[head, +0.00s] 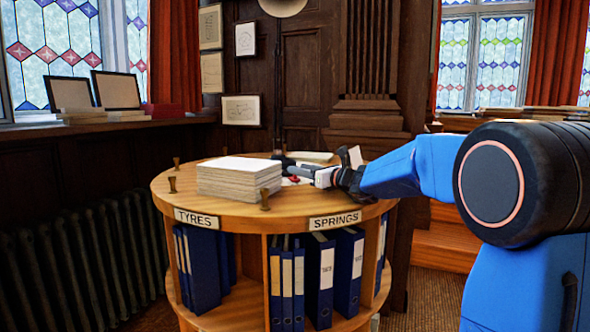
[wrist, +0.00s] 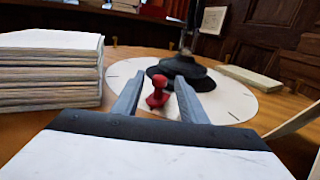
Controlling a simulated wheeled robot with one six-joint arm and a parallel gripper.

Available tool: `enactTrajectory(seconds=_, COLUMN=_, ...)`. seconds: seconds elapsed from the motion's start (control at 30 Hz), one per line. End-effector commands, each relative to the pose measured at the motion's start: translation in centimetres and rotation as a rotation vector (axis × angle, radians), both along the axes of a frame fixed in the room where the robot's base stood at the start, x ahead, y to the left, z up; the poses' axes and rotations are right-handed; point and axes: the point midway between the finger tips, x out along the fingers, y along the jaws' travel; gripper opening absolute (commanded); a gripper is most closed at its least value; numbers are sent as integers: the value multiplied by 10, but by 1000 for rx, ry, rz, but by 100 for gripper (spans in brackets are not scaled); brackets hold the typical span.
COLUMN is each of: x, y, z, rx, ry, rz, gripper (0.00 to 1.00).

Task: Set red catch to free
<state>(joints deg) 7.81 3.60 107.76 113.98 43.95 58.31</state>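The red catch (wrist: 157,92) is a small knob-shaped piece standing on a pale disc (wrist: 232,104) with dark tick marks, set on the round wooden cabinet top. It shows as a small red spot in the head view (head: 294,179). My gripper (wrist: 157,101) is open, with one finger on each side of the catch in the wrist view; I see no contact. In the head view my gripper (head: 299,172) reaches in from the right, low over the top. I cannot read any marking for the catch's setting.
A thick paper stack (head: 238,178) stands close left of my gripper. A black lamp base (wrist: 184,72) sits just behind the catch, its pole (head: 279,85) rising. A pale block (wrist: 250,82) lies behind. Small brass posts (head: 265,200) stand near the rim. Binders (head: 320,272) fill shelves below.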

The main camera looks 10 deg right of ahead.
Motion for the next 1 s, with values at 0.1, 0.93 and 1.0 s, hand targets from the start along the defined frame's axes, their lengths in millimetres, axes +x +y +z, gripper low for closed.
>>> enactTrajectory(seconds=0.1, x=14, y=9, z=0, rx=1, ry=1, rz=1, gripper=39)
enactTrajectory(seconds=0.93, x=29, y=18, z=0, rx=0, ry=0, rz=-1, gripper=0)
enactTrajectory(seconds=1.0, x=32, y=18, z=0, rx=-1, ry=1, rz=-1, gripper=0)
